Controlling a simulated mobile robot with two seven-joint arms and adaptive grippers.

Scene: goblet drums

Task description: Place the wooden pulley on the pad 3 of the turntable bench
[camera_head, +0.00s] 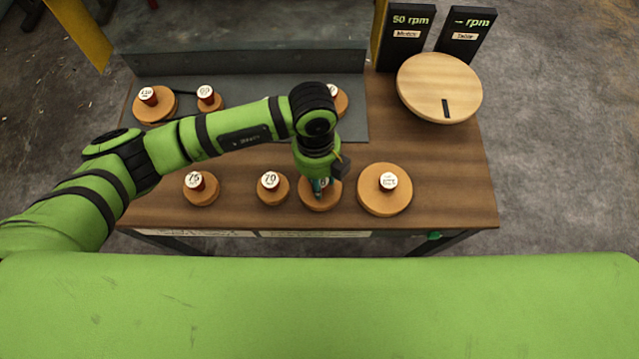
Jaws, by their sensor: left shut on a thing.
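My left gripper (322,186) reaches down over the front row of wooden pulleys and is shut on one wooden pulley (320,203). It grips the pulley's knob from above, and the gripper hides most of the label. The pulley is at the bench's front edge area; I cannot tell if it touches the wood. On the dark plate (240,118) at the back stand a large pulley (154,112), a small pulley (209,104) and a third pulley (342,104) partly behind my arm. No pad number is readable. My right gripper is not in view.
Pulleys labelled 75 (201,195) and 70 (272,196) stand left of the gripper, and a larger pulley (385,202) stands close on its right. The light round turntable (440,86) is at the back right, near two black rpm signs (405,35). The bench's right front (455,190) is clear.

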